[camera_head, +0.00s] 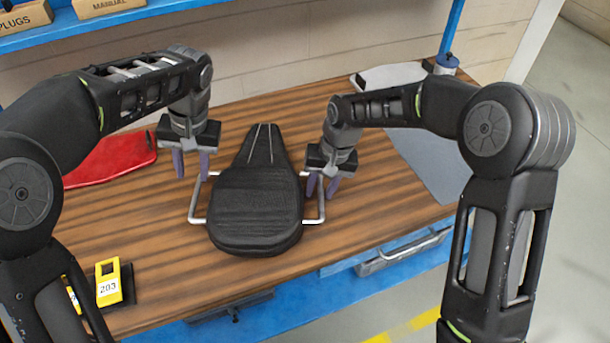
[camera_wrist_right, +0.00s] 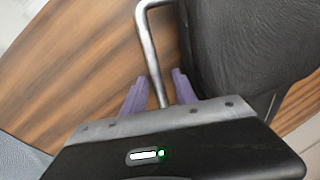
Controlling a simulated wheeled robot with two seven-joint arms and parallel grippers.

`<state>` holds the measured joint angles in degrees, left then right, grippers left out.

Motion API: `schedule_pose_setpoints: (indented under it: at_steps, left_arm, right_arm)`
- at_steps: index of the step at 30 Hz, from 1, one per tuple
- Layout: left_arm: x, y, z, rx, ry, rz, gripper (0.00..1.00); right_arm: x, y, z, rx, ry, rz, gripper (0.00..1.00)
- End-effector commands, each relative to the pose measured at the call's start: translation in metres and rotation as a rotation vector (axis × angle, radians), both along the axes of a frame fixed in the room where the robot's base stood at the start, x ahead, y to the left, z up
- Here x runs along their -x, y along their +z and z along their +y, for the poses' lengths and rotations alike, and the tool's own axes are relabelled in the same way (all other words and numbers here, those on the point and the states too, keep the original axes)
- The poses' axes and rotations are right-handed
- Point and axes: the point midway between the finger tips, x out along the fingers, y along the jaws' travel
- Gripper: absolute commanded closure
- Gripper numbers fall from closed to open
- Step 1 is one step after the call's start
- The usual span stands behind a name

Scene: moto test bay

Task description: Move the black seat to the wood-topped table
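The black seat (camera_head: 256,205) lies flat on the wood-topped table (camera_head: 365,215), its narrow end toward the wall. It has a silver wire handle on each side: a left one (camera_head: 193,205) and a right one (camera_head: 322,208). My left gripper (camera_head: 192,178) is open and empty, with its purple fingers pointing down near the upper end of the left handle. My right gripper (camera_head: 320,195) is open at the right handle. In the right wrist view the bar of the right handle (camera_wrist_right: 150,55) runs between its fingers (camera_wrist_right: 159,92), with small gaps, beside the seat (camera_wrist_right: 245,45).
A red panel (camera_head: 110,160) lies at the table's left, and a yellow tag marked 203 (camera_head: 108,283) at the front left. A grey mat (camera_head: 440,165) and a white panel (camera_head: 388,77) are at the right. A blue shelf with labelled boxes (camera_head: 25,17) overhangs the back left.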

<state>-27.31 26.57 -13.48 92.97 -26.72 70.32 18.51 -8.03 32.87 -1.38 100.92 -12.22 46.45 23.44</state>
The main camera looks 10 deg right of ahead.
Motion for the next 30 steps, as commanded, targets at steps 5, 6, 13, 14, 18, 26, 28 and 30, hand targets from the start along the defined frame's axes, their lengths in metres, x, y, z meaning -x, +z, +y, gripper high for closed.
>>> schedule_pose_setpoints:
  at_steps: [5,6,13,14,18,26,28,30]
  left_arm:
    - [0.000,0.000,0.000,0.000,0.000,0.000,0.66]
    - [0.000,0.000,0.000,0.000,0.000,0.000,0.66]
    - [0.000,0.000,0.000,0.000,0.000,0.001,0.66]
    - [0.000,0.000,0.000,0.000,0.000,0.001,0.66]
    - [0.000,0.000,0.000,0.000,0.000,0.001,0.66]
    - [0.000,0.000,0.000,0.000,0.000,0.001,0.66]
    - [0.000,0.000,0.000,0.000,0.000,0.001,0.66]
    - [0.000,0.000,0.000,0.000,0.000,0.001,0.66]
  right_arm:
    - [0.000,0.000,0.000,0.000,0.000,0.000,0.66]
    - [0.000,0.000,0.000,0.000,0.000,0.000,0.66]
    - [0.000,0.007,-0.001,0.000,0.000,-0.001,0.66]
    - [0.000,0.010,-0.002,0.000,0.000,-0.001,0.66]
    - [0.000,0.029,-0.005,-0.001,-0.001,-0.003,0.66]
    - [0.001,0.082,-0.015,0.000,0.000,-0.005,0.66]
    - [0.002,0.095,-0.017,0.000,0.000,-0.005,0.66]
    - [0.002,0.105,-0.019,-0.001,-0.001,-0.003,0.66]
